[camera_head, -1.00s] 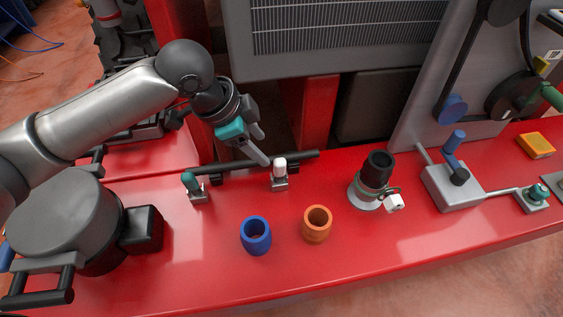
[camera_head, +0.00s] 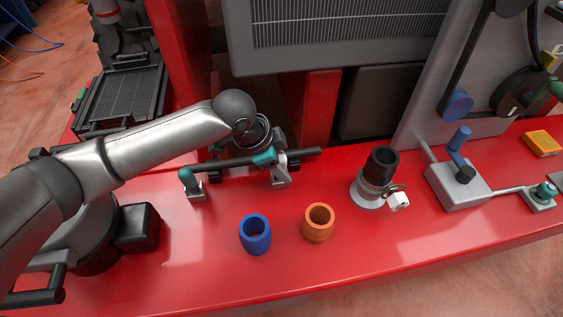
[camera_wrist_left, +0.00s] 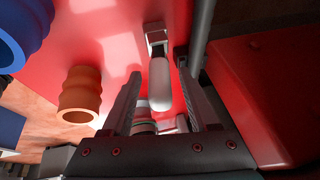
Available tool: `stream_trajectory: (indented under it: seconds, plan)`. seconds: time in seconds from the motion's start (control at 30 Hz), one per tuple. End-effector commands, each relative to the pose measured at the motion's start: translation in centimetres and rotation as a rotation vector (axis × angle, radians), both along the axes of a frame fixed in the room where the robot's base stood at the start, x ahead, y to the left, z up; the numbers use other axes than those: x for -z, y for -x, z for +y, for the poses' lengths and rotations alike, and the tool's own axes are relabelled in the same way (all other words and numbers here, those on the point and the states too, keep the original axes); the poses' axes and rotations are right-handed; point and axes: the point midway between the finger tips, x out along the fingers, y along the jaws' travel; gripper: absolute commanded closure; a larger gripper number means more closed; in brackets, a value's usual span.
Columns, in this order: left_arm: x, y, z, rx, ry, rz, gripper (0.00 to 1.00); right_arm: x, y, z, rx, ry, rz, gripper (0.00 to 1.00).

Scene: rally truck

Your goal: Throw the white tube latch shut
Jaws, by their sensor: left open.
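The white tube latch (camera_head: 280,182) sits at the right part of a black tube (camera_head: 225,163) on the red bench; in the head view my gripper mostly hides its white handle. In the left wrist view the white handle (camera_wrist_left: 160,85) lies between the two fingers of my left gripper (camera_wrist_left: 157,72), which is open. I cannot tell whether a finger touches the handle. In the head view my left gripper (camera_head: 287,162) is at the latch, just over the tube. My right gripper is not in view.
A green-handled latch (camera_head: 190,184) stands near the tube's left part. A blue cup (camera_head: 255,240) and an orange cup (camera_head: 318,230) stand in front. A black-topped fitting (camera_head: 380,170) and a grey box with a blue lever (camera_head: 458,185) are to the right. The front bench strip is clear.

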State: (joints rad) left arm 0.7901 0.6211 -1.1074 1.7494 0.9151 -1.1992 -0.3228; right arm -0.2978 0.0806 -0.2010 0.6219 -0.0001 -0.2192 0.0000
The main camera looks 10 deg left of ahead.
Motion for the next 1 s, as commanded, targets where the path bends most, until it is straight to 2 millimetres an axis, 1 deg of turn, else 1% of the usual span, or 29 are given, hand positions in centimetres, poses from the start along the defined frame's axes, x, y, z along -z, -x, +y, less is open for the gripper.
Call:
stream_trajectory:
  seconds: [0.03, 0.07, 0.5, 0.57, 1.0]
  plan:
    - [-0.01, 0.01, 0.0, 0.0, 0.0, 0.0, 0.41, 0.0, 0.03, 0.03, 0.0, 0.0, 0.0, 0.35]
    - [-0.01, 0.01, 0.0, 0.0, 0.0, 0.0, 0.44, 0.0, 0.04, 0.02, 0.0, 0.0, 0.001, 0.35]
    - [-0.03, 0.02, 0.03, -0.001, 0.0, 0.0, 0.94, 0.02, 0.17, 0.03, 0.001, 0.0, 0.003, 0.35]
    - [-0.03, 0.02, 0.03, -0.001, 0.0, 0.0, 1.0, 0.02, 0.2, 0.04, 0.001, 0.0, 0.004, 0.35]
    - [-0.04, 0.02, 0.03, -0.001, 0.0, 0.0, 1.0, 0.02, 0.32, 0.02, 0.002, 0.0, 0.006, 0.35]
